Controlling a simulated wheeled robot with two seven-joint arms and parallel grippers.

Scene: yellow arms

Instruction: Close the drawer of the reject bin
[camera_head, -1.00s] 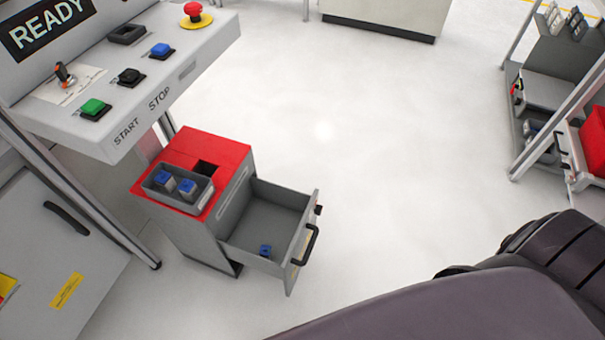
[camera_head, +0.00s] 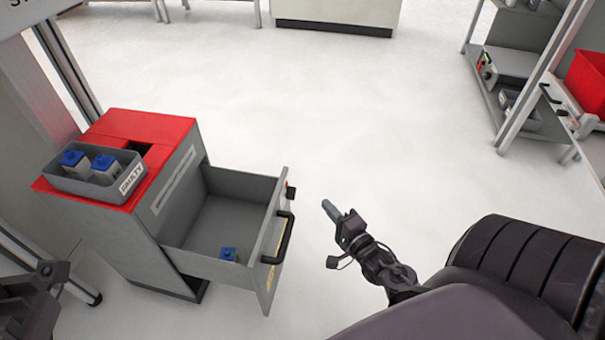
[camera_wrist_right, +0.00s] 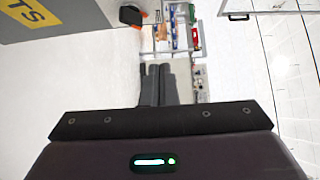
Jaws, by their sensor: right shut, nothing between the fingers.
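The reject bin (camera_head: 135,215) is a grey cabinet with a red top at the left of the head view. Its drawer (camera_head: 237,205) is pulled out to the right and open. A small blue-topped part (camera_head: 229,254) lies inside. The drawer front carries a black handle (camera_head: 282,240). My right gripper (camera_head: 330,208) is shut and empty, right of the drawer front and apart from it. In the right wrist view its fingers (camera_wrist_right: 161,84) are together, and the drawer front (camera_wrist_right: 60,22) with yellow lettering is at upper left. Dark parts of my left arm show at lower left; its fingertips are unclear.
A grey tray (camera_head: 92,182) with blue-topped parts sits on the bin's red top. A shelf rack (camera_head: 515,75) and red container (camera_head: 590,80) stand at upper right. Open white floor lies beyond the drawer and my right gripper.

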